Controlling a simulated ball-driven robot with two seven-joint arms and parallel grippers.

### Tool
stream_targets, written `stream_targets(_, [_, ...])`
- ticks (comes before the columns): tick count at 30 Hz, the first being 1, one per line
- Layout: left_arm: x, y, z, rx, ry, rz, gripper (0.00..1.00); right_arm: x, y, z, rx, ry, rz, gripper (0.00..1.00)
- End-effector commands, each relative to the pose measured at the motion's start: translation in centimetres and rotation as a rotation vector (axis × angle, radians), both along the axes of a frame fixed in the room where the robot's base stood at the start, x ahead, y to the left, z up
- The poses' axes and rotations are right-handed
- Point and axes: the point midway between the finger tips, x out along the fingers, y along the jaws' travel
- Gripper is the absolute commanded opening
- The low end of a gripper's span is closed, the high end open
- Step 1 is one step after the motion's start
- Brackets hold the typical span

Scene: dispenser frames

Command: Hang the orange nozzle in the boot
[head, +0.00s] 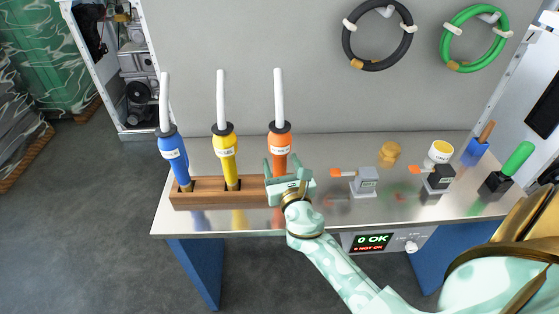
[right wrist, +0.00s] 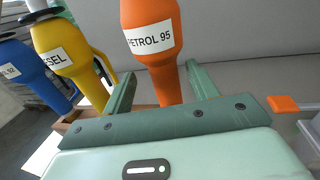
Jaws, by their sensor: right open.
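The orange nozzle (head: 279,142) stands upright at the right end of a wooden block (head: 205,198), with a black collar and a white spout pointing up. In the right wrist view the orange nozzle (right wrist: 150,35) carries a "PETROL 95" label. My right gripper (head: 281,166) is open, with its fingers on either side of the nozzle's lower body. In the right wrist view a gap shows between the nozzle and the gripper's fingers (right wrist: 158,82). The nozzle's lower end is hidden behind the gripper. I cannot clearly identify the boot. My left gripper is not in view.
A yellow nozzle (head: 224,155) and a blue nozzle (head: 173,155) stand in the same block, left of the orange one. Black (head: 352,45) and green hose coils hang behind.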

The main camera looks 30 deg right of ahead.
Motion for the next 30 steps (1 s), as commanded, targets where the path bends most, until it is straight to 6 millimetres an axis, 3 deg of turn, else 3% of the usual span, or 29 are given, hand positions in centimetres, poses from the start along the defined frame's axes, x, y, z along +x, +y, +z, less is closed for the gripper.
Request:
stream_targets(12, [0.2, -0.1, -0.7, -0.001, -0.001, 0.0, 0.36, 4.8, -2.1, -0.1, 0.002, 0.0, 0.0, 0.58])
stream_targets(20, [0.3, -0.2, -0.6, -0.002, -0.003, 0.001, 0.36, 5.1, -2.2, 0.0, 0.003, 0.001, 0.0, 0.58])
stream_targets(26, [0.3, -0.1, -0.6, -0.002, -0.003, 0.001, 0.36, 5.1, -2.2, -0.1, 0.003, 0.001, 0.0, 0.03])
stream_targets(30, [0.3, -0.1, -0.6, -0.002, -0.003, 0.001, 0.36, 5.1, -2.2, 0.2, 0.002, -0.004, 0.0, 0.0])
